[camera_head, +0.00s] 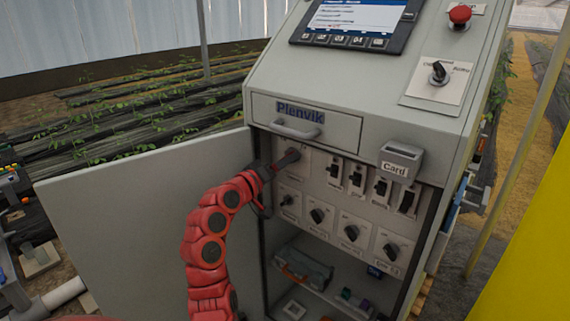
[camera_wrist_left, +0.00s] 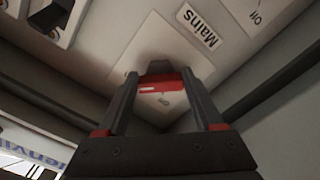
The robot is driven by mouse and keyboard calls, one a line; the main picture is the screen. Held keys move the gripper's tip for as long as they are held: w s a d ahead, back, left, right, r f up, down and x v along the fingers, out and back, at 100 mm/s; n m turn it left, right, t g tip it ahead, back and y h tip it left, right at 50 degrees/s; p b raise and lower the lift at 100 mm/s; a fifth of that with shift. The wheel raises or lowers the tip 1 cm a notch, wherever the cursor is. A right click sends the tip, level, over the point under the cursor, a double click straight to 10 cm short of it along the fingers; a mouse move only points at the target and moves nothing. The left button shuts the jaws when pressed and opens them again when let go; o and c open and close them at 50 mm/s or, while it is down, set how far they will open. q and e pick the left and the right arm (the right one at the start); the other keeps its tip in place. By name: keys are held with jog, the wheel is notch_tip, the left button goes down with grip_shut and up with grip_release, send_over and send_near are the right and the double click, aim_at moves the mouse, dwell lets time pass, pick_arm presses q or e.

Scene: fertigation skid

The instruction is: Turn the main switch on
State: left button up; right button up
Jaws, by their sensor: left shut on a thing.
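The main switch (camera_wrist_left: 163,87) has a red handle with a white mark, on a pale square plate (camera_wrist_left: 142,42) next to a "Mains" label (camera_wrist_left: 200,27). It is at the upper left of the open cabinet's panel. My left gripper (camera_head: 285,160) reaches in from the left and is at the switch. In the left wrist view its two fingers (camera_wrist_left: 163,92) are on either side of the red handle and shut on it. The fingers and handle hide part of the plate's markings, and I cannot read the switch position. My right gripper is not in view.
The grey cabinet door (camera_head: 130,215) stands open at the left, behind my left arm. Several black breakers (camera_head: 356,180) and rotary knobs (camera_head: 318,215) are right of and below the switch. A drawer (camera_head: 345,130) with a handle and a card holder (camera_head: 402,157) project above.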

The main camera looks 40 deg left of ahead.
pick_arm(q)
jog(key=o, duration=1.4)
jog(key=shift+c, duration=0.2)
jog(key=s+a, duration=0.1)
jog(key=s, duration=1.6)
jog(key=shift+s+a+p, duration=0.2)
jog(key=shift+p, duration=0.1)
jog(key=shift+f, duration=0.1)
